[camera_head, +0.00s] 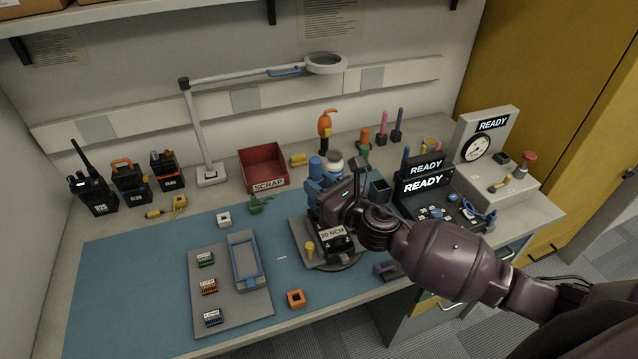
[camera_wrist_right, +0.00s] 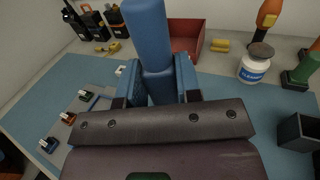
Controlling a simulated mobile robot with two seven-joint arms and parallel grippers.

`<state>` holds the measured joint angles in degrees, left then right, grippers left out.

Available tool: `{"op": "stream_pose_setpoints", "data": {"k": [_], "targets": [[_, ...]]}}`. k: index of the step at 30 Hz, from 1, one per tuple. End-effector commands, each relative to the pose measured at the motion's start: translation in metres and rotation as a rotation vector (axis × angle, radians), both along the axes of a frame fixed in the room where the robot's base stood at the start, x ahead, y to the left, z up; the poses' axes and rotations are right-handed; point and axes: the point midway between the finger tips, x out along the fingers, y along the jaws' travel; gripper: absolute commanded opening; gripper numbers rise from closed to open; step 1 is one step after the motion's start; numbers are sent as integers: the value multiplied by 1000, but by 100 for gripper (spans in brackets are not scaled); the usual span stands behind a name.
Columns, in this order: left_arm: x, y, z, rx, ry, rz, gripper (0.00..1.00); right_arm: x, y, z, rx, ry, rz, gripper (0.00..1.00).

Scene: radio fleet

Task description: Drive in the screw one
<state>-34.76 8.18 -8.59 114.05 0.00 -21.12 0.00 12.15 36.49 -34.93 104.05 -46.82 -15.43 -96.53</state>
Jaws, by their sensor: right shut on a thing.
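My right gripper (camera_head: 322,197) is over the grey turntable-like fixture (camera_head: 345,262) near the middle of the bench. It is shut on a blue driver-like tool (camera_head: 315,168). In the right wrist view the blue tool (camera_wrist_right: 155,50) stands up between the fingers (camera_wrist_right: 163,95), and its lower end is hidden by the gripper. A dark block with a "20 NCM" label (camera_head: 333,234) shows just below the gripper on the fixture. A small yellow post (camera_head: 309,249) stands at the fixture's left side. I cannot make out screw one. My left gripper is not in view.
A grey tray (camera_head: 212,320) with small labelled modules lies left on the blue mat (camera_head: 130,270). A red scrap bin (camera_head: 265,168), a white jar (camera_head: 334,162) and a lamp (camera_head: 200,130) stand behind. READY displays (camera_head: 423,184) stand right. The mat's left side is free.

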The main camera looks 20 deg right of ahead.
Motion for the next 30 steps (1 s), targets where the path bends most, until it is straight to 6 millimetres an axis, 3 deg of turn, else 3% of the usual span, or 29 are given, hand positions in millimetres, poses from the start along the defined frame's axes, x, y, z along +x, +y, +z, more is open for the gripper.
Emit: {"op": "stream_pose_setpoints", "data": {"k": [30], "targets": [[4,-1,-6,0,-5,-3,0,0,0,-10,0,1,0,0]]}}
